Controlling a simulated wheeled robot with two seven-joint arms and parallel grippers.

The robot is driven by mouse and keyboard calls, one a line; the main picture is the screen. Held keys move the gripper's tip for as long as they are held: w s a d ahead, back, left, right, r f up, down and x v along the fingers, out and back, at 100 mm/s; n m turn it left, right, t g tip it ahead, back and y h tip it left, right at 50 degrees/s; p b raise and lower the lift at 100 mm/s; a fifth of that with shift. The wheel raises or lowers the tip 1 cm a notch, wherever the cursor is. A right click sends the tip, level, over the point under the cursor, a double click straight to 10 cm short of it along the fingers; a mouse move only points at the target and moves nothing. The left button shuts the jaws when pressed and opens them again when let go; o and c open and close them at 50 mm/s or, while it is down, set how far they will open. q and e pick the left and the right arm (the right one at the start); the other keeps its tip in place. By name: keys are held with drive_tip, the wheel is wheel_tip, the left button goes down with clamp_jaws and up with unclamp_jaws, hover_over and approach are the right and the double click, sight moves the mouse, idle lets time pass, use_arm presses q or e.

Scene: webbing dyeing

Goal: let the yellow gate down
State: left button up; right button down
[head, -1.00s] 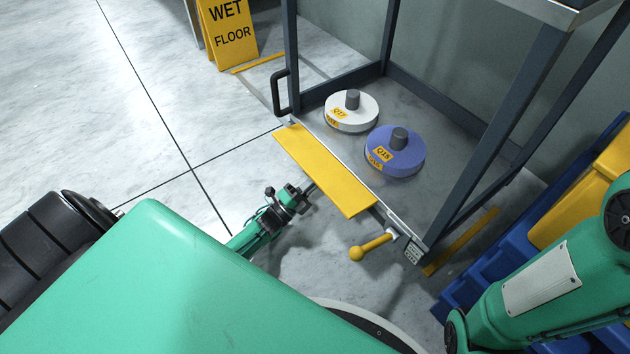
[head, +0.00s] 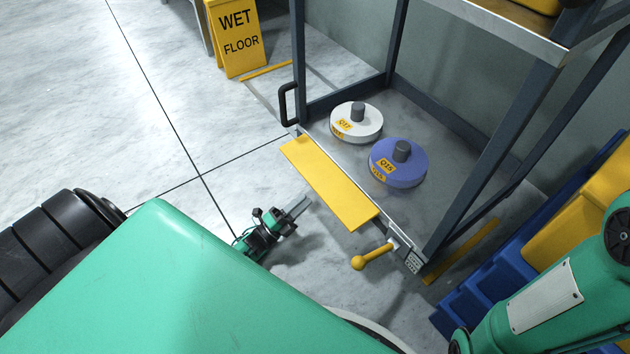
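The yellow gate (head: 330,182) is a long flat plate along the front rail of the metal cart's lower shelf. It slants outward from the rail towards me, with the rail showing bare behind it. A yellow lever with a round knob (head: 372,257) sticks out at the rail's right end. My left gripper (head: 304,204) is low in front of the gate, a little left of its outer edge, and looks apart from it. Its grey fingers show nearly edge-on, with nothing seen in them; their gap cannot be made out. My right gripper is out of view.
On the cart's lower shelf stand a white roll (head: 356,124) and a blue roll (head: 398,166). A black handle (head: 286,104) is on the left post. A yellow wet floor sign (head: 236,40) stands behind left. Blue crates (head: 478,300) are at the right.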

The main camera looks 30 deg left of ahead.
use_arm(q)
drive_tip(key=s+a+p, duration=0.2)
drive_tip(key=s+a, duration=0.1)
drive_tip(key=s, duration=0.4)
drive_tip(key=shift+s, duration=0.2)
